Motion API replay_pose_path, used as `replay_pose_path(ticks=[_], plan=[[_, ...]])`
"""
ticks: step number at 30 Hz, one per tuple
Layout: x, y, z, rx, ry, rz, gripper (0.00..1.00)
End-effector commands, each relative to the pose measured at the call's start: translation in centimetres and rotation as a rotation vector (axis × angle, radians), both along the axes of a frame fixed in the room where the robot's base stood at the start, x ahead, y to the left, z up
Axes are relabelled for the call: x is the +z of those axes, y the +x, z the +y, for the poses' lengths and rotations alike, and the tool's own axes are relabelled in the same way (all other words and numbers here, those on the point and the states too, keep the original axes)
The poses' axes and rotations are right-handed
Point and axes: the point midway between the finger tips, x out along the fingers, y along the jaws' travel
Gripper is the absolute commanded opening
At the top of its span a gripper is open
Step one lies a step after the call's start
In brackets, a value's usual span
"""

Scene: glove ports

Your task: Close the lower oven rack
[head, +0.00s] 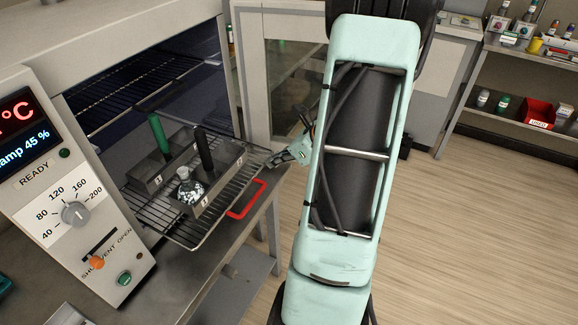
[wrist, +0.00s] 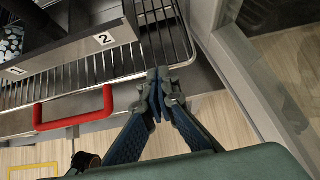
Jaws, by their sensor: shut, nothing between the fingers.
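The lower oven rack (head: 160,212) is a wire shelf that sticks out of the dark oven chamber. Its red handle (head: 247,199) is on the front edge; the handle also shows in the wrist view (wrist: 73,120). My gripper (head: 272,163) is at the right end of the rack's front edge, right of the handle. In the wrist view my gripper (wrist: 159,80) is shut and empty, with its tips at the front wires of the rack (wrist: 150,45). I cannot tell whether they touch.
Numbered metal holders (head: 215,165) with black and green handles and a glass jar (head: 189,190) stand on the lower rack. The upper rack (head: 135,85) is inside the oven. The open oven door (head: 253,90) stands to the right. A control panel (head: 75,190) is left.

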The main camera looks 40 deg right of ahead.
Motion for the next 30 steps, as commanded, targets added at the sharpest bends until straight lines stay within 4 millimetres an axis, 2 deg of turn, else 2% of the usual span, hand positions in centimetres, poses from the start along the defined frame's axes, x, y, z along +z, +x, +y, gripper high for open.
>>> replay_pose_path(ticks=[1,6,15,21,30], plan=[[-0.1,1.4,0.8,0.009,0.0,-0.001,0.0],[-0.1,5.8,2.7,0.009,0.001,-0.001,0.0],[0.0,12.7,5.5,0.006,0.001,0.0,0.0],[0.0,15.9,6.7,0.004,0.0,0.001,0.0],[-0.1,18.0,7.5,0.0,0.0,0.001,0.0]])
